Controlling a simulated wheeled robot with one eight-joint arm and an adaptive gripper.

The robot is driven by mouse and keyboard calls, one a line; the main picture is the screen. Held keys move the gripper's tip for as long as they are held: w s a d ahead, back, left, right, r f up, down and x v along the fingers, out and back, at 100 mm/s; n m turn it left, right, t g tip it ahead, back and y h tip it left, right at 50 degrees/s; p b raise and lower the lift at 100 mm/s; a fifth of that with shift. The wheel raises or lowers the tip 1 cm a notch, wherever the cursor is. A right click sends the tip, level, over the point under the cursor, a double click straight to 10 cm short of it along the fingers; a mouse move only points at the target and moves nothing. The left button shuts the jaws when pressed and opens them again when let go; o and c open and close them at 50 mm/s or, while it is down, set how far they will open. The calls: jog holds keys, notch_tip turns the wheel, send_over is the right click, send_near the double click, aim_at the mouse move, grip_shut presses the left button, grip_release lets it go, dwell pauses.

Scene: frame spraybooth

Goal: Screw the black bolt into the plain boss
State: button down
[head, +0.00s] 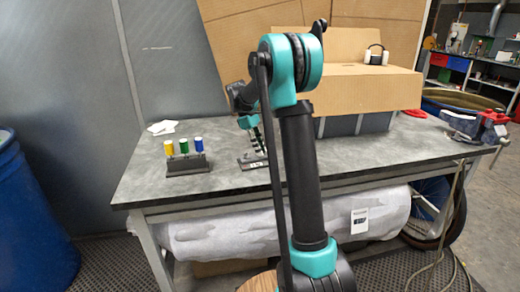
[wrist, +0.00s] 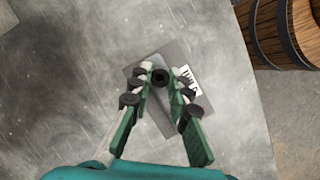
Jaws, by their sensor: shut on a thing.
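In the wrist view my gripper (wrist: 160,74) is shut on the black bolt (wrist: 160,78), whose dark round head shows between the fingertips. A grey plate (wrist: 143,70) with a black-and-white label lies on the table beneath the fingers. The plate also shows in the head view (head: 246,163), partly behind my arm. The plain boss is hidden under the bolt and fingers or too small to make out. I cannot tell whether the bolt touches it.
A dark rack (head: 187,168) with yellow, green and blue handled pieces stands on the grey table (head: 140,182) left of the plate. A cardboard box (head: 365,85) on a grey bin stands behind to the right. A wooden barrel (wrist: 278,30) is beyond the table edge.

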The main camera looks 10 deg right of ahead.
jog(key=shift+m+y, duration=0.3)
jog(key=shift+m, duration=0.3)
jog(key=m+g+y, duration=0.1)
jog(key=m, duration=0.3)
jog(key=shift+w+d+m, duration=0.1)
jog(key=shift+m, duration=0.2)
jog(key=c, duration=1.7)
grip_release()
